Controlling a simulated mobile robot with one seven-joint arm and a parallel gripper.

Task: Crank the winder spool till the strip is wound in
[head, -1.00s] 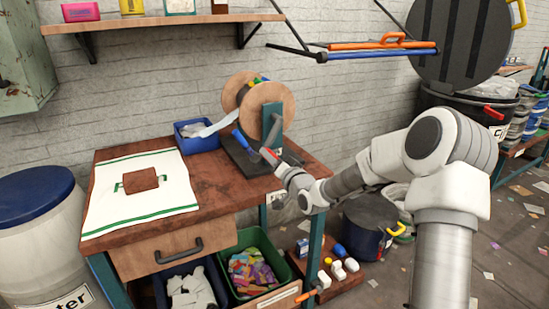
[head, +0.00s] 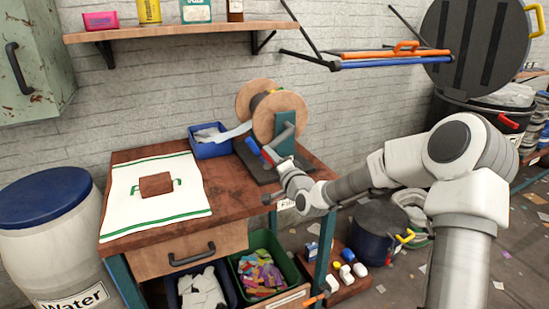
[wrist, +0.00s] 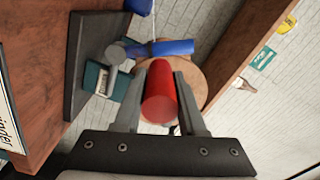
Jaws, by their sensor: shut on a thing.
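The winder spool (head: 282,112) has two round wooden flanges on a teal stand with a dark base (head: 252,166), at the back right of the bench. The pale strip (head: 236,132) runs from between the flanges left toward a blue bin. My gripper (head: 268,156) is at the front of the winder, shut on the red crank grip (wrist: 160,95), which sits between the fingers in the wrist view. A blue handle (head: 252,147) on a grey part stands just beside it. It also shows beyond the red grip in the wrist view (wrist: 173,47). My gripper partly hides the crank.
The blue bin (head: 208,150) with pale scraps stands left of the winder. A white cloth (head: 126,215) with a brown block (head: 156,184) lies on the bench (head: 232,212). A shelf (head: 190,30) and a hanging rack (head: 385,58) are above.

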